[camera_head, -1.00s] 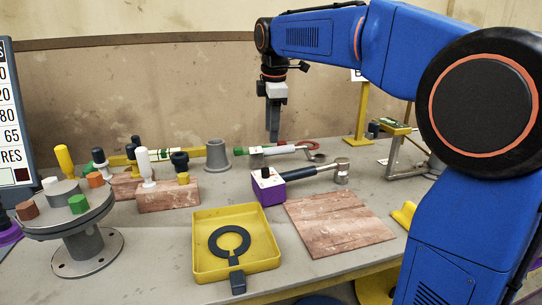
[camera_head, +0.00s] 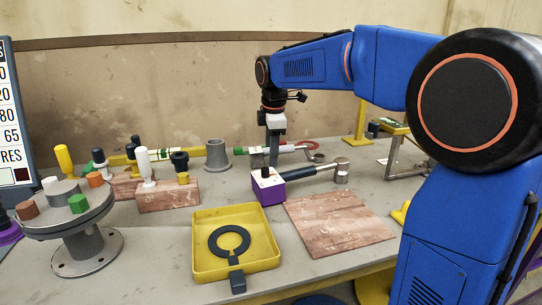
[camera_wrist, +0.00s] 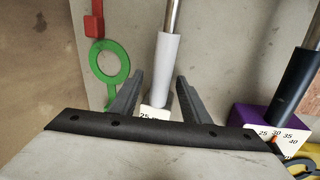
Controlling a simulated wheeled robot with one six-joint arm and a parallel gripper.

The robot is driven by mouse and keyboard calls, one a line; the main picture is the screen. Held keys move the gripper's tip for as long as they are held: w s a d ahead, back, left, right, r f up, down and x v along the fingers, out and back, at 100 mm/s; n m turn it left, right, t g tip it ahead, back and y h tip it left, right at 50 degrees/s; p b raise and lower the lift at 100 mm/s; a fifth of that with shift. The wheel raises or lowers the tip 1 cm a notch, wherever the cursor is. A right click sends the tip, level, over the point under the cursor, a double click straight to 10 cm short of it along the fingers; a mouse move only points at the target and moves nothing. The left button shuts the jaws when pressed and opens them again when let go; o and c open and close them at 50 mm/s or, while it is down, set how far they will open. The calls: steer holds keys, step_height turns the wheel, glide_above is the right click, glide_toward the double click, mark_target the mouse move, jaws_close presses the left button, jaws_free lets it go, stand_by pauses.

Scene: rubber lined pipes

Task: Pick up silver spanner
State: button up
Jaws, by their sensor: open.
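The silver spanner, with a pale grey handle and metal shaft, lies at the back of the table in the head view (camera_head: 290,149). In the wrist view its handle (camera_wrist: 167,70) runs upward between my fingers, with a white numbered block at its near end. My gripper (camera_head: 274,158) points down at the handle and is open. In the wrist view my gripper (camera_wrist: 160,80) has a finger on each side of the handle, with gaps showing. I cannot tell how deep the fingertips reach. The fingers partly hide the spanner in the head view.
A black-handled spanner (camera_head: 315,173) with a purple block (camera_head: 268,188) lies in front. A green ring (camera_wrist: 108,62) with a red part is left of the handle in the wrist view. A grey cone (camera_head: 217,154), a yellow tray (camera_head: 205,262) and a wooden board (camera_head: 337,222) stand around.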

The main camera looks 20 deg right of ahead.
jaws_close()
steer(key=shift+r, duration=0.15)
